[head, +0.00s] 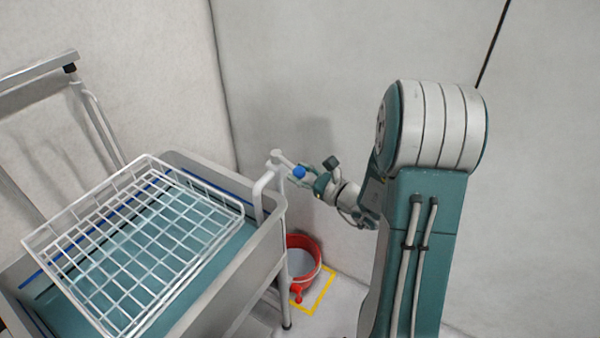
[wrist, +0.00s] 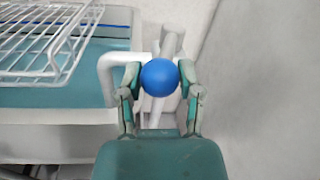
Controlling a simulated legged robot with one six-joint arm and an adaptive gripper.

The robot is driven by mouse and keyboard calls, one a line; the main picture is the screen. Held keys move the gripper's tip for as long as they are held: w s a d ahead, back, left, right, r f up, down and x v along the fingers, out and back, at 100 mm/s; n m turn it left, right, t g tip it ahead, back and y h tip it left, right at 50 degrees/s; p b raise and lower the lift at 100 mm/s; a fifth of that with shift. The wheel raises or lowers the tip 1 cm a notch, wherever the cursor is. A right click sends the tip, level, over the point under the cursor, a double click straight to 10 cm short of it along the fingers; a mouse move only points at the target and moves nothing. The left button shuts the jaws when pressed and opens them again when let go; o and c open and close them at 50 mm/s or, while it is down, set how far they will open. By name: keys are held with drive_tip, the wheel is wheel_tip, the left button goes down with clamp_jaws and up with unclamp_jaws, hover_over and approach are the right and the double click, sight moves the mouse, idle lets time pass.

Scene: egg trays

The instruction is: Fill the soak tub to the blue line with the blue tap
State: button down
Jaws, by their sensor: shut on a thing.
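The grey soak tub (head: 262,245) stands at the lower left in the head view, with a teal inside and a blue line (head: 38,274) along its inner wall. In the wrist view the blue line (wrist: 122,26) shows at the upper left. The white tap pipe (head: 263,187) bends over the tub's right corner. The blue tap knob (head: 299,172) sits on it. My gripper (head: 301,175) is shut on the knob; in the wrist view the blue ball (wrist: 160,77) lies between both fingers. Whether water runs from the spout, I cannot tell.
A white wire basket (head: 147,160) rests over the tub. A red bucket (head: 303,243) stands on the floor beside the tub, within a yellow floor marking (head: 325,284). Walls close in behind the tub and on the right.

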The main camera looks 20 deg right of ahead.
drive_tip(key=shift+w, duration=0.1)
drive_tip(key=shift+w+d+n+g+y, duration=0.2)
drive_tip(key=shift+d+n+g+y, duration=0.3)
drive_tip(key=shift+n+y, duration=0.25)
drive_tip(key=shift+w+d+n+g+y, duration=0.2)
drive_tip(key=shift+d+n+g+y, duration=0.35)
drive_tip(key=shift+y, duration=0.3)
drive_tip(key=shift+w+d+n+g+y, duration=0.2)
drive_tip(key=shift+d+n+g+y, duration=0.05)
drive_tip(key=shift+n+g+y, duration=0.5)
drive_tip(key=shift+c, duration=1.3)
unclamp_jaws()
drive_tip(key=v, duration=1.2)
drive_tip(key=shift+f, duration=0.15)
